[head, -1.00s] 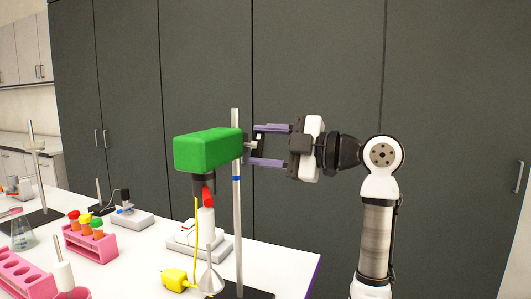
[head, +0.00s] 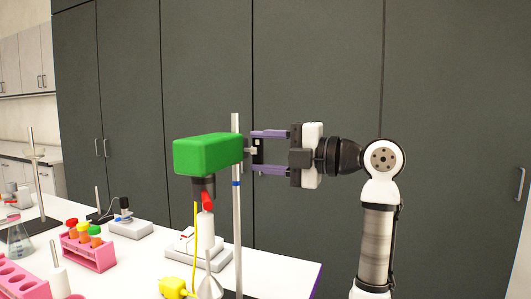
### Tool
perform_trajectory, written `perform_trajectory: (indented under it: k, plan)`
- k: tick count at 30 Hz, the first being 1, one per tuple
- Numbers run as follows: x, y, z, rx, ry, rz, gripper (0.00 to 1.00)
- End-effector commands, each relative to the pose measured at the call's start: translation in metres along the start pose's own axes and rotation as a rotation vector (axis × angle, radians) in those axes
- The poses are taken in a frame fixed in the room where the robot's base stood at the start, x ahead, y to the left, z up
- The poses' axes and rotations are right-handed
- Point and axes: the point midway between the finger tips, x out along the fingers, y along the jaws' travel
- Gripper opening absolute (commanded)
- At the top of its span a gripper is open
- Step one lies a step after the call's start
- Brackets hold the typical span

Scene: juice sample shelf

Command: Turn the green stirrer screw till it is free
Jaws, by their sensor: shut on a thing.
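The green stirrer (head: 207,154) is a block with a dark chuck underneath, mounted beside an upright metal rod (head: 236,205). Its small grey screw (head: 250,151) sticks out on the right side, past the rod. My gripper (head: 257,152) reaches in level from the right. The stirrer sits level at the rod.
A white device (head: 198,250), a yellow plug (head: 177,287) with cable and a funnel (head: 209,287) are below the stirrer. Pink racks, one with coloured-capped tubes (head: 91,250), stand left on the white bench (head: 285,270). Dark cabinets (head: 320,60) are behind. Space above the stirrer is clear.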

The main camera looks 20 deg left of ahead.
Motion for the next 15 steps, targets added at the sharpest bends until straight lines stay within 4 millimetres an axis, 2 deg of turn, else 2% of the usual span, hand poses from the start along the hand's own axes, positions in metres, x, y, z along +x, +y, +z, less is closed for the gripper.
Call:
perform_trajectory:
  k: [7, 8, 12, 15]
  plan:
    - [-0.0009, 0.0021, 0.0003, -0.003, -0.003, 0.005, 0.24]
    - [-0.0009, 0.0021, 0.0003, -0.003, -0.003, 0.005, 0.48]
    - [-0.0007, 0.0017, 0.0002, -0.002, -0.002, 0.004, 0.67]
    - [-0.0005, 0.0013, 0.0001, -0.002, -0.002, 0.003, 0.69]
